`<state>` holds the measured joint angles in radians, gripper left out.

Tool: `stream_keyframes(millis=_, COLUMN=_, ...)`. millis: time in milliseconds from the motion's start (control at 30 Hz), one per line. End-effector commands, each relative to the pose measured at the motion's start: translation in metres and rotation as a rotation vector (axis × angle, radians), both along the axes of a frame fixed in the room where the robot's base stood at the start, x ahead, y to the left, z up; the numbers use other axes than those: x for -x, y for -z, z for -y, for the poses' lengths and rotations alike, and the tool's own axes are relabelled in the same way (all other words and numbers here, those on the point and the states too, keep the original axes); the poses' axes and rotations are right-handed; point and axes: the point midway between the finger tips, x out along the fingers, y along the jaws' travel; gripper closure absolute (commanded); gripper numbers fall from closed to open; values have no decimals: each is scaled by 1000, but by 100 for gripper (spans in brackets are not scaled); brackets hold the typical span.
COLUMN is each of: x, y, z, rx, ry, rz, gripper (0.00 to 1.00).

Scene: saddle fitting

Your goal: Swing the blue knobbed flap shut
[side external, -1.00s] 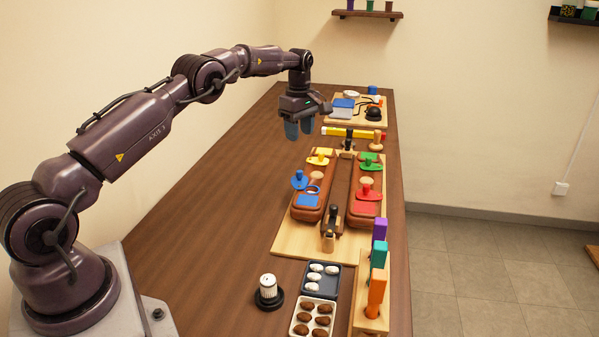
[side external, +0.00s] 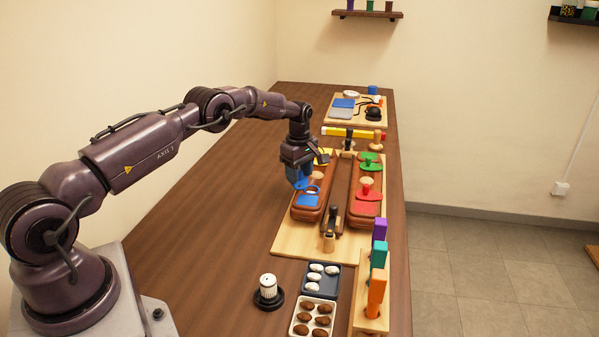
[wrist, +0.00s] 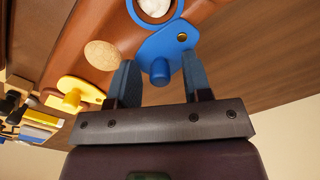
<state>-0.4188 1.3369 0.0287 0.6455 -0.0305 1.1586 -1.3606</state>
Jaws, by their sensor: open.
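The blue flap (wrist: 165,42) with its upright round knob (wrist: 160,72) shows in the wrist view. My gripper (wrist: 160,65) is open, with one finger on each side of the knob. I cannot tell whether the fingers touch it. In the side view my gripper (side external: 299,182) hides most of the flap.
A yellow knobbed flap (wrist: 72,92) and a tan oval (wrist: 101,55) lie along the same body. Green (side external: 370,163) and red (side external: 366,194) flaps sit on the opposite body. A dark upright post (side external: 333,216) stands between. Bare table lies left of the board.

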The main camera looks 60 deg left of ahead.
Motion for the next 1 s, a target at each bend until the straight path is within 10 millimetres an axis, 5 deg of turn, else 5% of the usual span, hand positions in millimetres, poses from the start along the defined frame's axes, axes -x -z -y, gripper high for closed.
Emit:
stream_keyframes(millis=100, x=0, y=0, z=0, rx=0, ry=0, rz=0, gripper=60)
stream_keyframes(millis=300, x=0, y=0, z=0, rx=0, ry=1, rz=0, gripper=100)
stream_keyframes(millis=667, x=-1, y=0, z=1, rx=0, ry=47, rz=-1, gripper=100)
stream_keyframes(millis=1000, x=-7, y=0, z=7, rx=0, ry=281, rz=0, gripper=100)
